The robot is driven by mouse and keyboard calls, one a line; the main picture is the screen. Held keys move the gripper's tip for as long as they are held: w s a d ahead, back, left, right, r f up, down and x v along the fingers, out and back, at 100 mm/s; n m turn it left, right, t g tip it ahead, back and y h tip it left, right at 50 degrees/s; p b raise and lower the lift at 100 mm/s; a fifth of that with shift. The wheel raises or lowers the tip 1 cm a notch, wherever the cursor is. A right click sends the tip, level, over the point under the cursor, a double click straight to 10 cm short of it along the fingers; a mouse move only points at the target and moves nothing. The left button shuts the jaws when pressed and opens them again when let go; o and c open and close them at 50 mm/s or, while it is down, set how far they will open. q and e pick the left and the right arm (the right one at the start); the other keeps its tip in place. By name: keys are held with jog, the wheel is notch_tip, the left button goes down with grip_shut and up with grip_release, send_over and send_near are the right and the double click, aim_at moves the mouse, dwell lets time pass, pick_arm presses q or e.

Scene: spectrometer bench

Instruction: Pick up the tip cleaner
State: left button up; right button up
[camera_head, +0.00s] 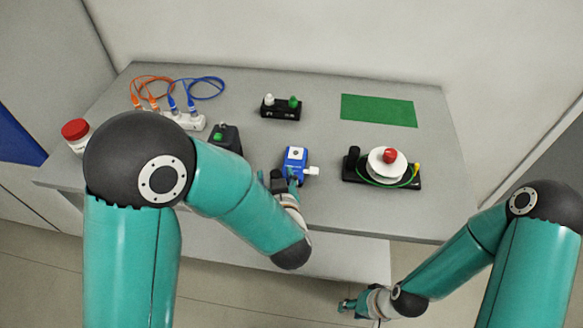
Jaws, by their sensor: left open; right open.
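A small blue block with a white top spot and a white knob on its right side (295,157) sits near the front middle of the bench; it looks most like the tip cleaner, but I cannot be sure. My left gripper (281,181) is open, just in front of the block and to its left, close to its front side. Whether it touches the block I cannot tell, as the fingers are small and partly overlap it. My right gripper (347,304) is open and empty, low in front of the bench, away from every object.
On the grey bench (325,206) stand a black unit with a white reel and red knob (389,156), a black holder with white and green caps (281,107), a green mat (379,110), a dark box with a green button (225,138), a white cable strip (186,120) and a red-lidded jar (76,134).

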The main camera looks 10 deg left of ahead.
pick_arm(q)
jog(key=shift+c, duration=0.3)
grip_shut()
jog(key=shift+r, duration=0.15)
notch_tip(320, 180, up, 20)
jog(key=p, duration=0.2)
pick_arm(e)
notch_tip(320, 180, up, 2)
jog(key=shift+r, duration=0.25)
pick_arm(q)
jog(key=shift+f, duration=0.25)
jog(key=shift+f+b, duration=6.55)
jog(key=shift+f, duration=3.35)
pick_arm(e)
notch_tip(320, 180, down, 14)
jog(key=shift+r, duration=0.2)
grip_shut()
